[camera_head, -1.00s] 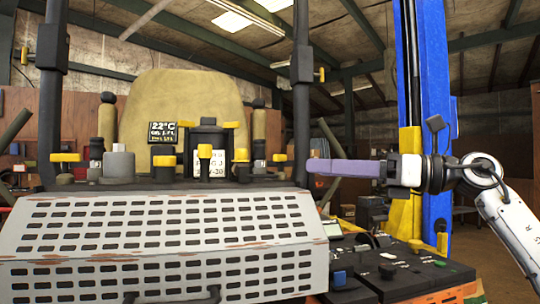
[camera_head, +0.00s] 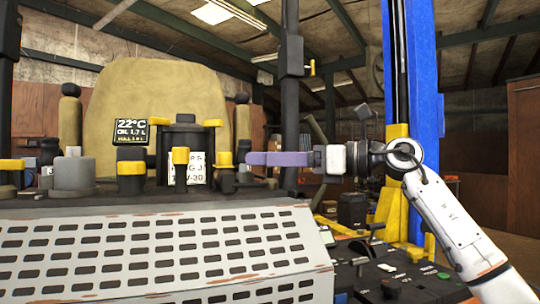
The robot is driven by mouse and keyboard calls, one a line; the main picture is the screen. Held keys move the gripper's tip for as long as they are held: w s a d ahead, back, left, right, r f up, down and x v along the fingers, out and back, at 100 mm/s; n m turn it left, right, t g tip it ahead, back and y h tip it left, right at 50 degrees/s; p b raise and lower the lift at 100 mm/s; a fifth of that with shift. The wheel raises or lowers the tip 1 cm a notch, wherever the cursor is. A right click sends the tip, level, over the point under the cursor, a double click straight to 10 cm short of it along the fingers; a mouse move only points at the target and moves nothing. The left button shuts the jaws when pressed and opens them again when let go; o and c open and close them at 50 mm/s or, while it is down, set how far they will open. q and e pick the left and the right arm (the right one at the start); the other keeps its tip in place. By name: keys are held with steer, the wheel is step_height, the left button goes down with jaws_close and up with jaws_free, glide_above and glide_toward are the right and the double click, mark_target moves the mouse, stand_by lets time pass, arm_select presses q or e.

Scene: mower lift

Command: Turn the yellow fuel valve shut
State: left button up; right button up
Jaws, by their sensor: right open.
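I cannot tell for certain which is the fuel valve. My right gripper (camera_head: 255,158) reaches in from the right, level, with its purple fingers pointing left. The fingers are open but seen edge-on. Their tips lie just right of the right-hand fitting; contact cannot be told. The fingers cover part of the deck behind them. My left gripper is out of view.
A perforated grey grille (camera_head: 150,250) fills the lower left. A black post (camera_head: 291,100) rises behind the fingers. A control panel (camera_head: 385,270) lies below my right arm, and a blue lift column (camera_head: 422,110) stands behind it. A tan seat (camera_head: 155,95) is at the back.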

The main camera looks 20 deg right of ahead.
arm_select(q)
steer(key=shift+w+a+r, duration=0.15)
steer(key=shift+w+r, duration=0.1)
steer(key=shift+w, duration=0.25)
arm_select(e)
steer(key=shift+w+a, duration=0.2)
steer(key=c, duration=1)
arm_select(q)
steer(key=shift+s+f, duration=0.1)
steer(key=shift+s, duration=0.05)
arm_select(e)
steer(key=shift+c, duration=0.3)
